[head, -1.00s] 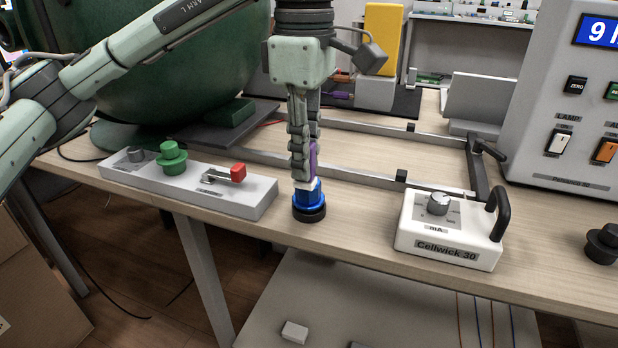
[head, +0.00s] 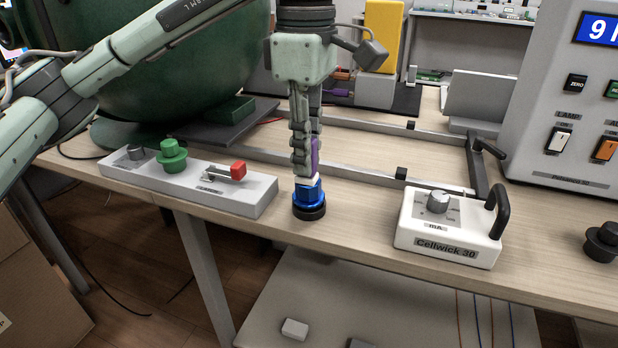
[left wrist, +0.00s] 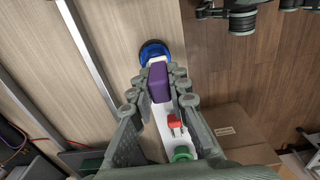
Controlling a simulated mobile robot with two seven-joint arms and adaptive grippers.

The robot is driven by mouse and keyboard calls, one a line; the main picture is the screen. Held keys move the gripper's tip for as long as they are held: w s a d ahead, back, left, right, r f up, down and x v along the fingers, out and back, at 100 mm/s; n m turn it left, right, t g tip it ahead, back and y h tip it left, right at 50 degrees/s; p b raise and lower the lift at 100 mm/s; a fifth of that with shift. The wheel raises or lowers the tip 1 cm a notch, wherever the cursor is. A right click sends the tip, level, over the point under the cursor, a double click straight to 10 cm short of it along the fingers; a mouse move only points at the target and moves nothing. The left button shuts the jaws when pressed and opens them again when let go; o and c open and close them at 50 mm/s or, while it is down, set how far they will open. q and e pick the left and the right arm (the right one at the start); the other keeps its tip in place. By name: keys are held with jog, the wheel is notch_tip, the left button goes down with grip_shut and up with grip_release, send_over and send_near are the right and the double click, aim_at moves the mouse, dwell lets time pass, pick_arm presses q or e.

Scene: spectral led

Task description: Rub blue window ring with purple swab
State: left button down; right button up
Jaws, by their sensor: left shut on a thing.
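My left gripper (head: 307,168) points straight down over the front part of the bench and is shut on the purple swab (head: 315,152). The swab's purple handle also shows between the fingers in the left wrist view (left wrist: 158,82). Its pale tip is at the top of the blue window ring (head: 309,194); the fingers partly hide it, and I cannot tell if it touches. The ring stands upright on a black base near the bench's front edge. It also shows just past the fingertips in the left wrist view (left wrist: 153,50). My right gripper is not in view in the head view.
A white strip (head: 240,199) with a green knob (head: 172,158) and red lever (head: 238,170) lies left of the ring. The Cellwick 30 box (head: 447,231) stands right. Metal rails (head: 360,172) run behind. A black knobbed part (head: 602,243) sits far right.

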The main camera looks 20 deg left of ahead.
pick_arm(q)
jog(key=shift+s, duration=0.45)
jog(key=shift+w+f, duration=0.15)
jog(key=shift+w, duration=1.65)
jog(key=shift+s+r, duration=0.2)
jog(key=shift+s, duration=1.6)
